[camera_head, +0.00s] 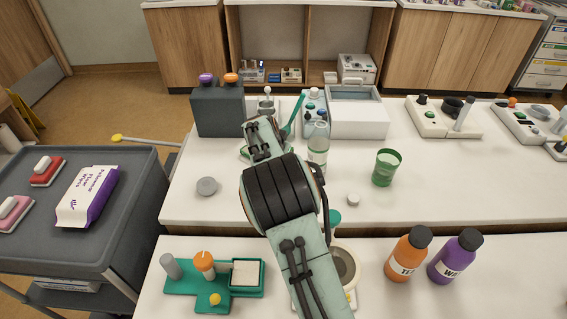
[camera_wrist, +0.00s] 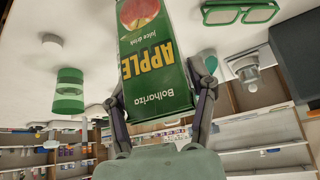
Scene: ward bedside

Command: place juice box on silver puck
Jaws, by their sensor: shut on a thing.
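The green Bolhariza apple juice box (camera_wrist: 155,65) is between the two fingers of my gripper (camera_wrist: 160,95) in the wrist view. The gripper is shut on it, with a finger against each side. One end of the box runs out of that view, so I cannot tell whether it touches the table. In the head view my arm hides the box and the fingers. The silver puck (camera_head: 207,186) is a flat grey disc lying on the white table, left of my arm in the head view. Its top looks bare. I do not make it out in the wrist view.
Green glasses (camera_wrist: 240,12) lie near the box. A dark two-capped container (camera_head: 218,112) stands behind the puck. A clear bottle (camera_head: 318,145), green cup (camera_head: 386,168) and small white jar (camera_head: 353,199) stand right of my arm. The table around the puck is clear.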

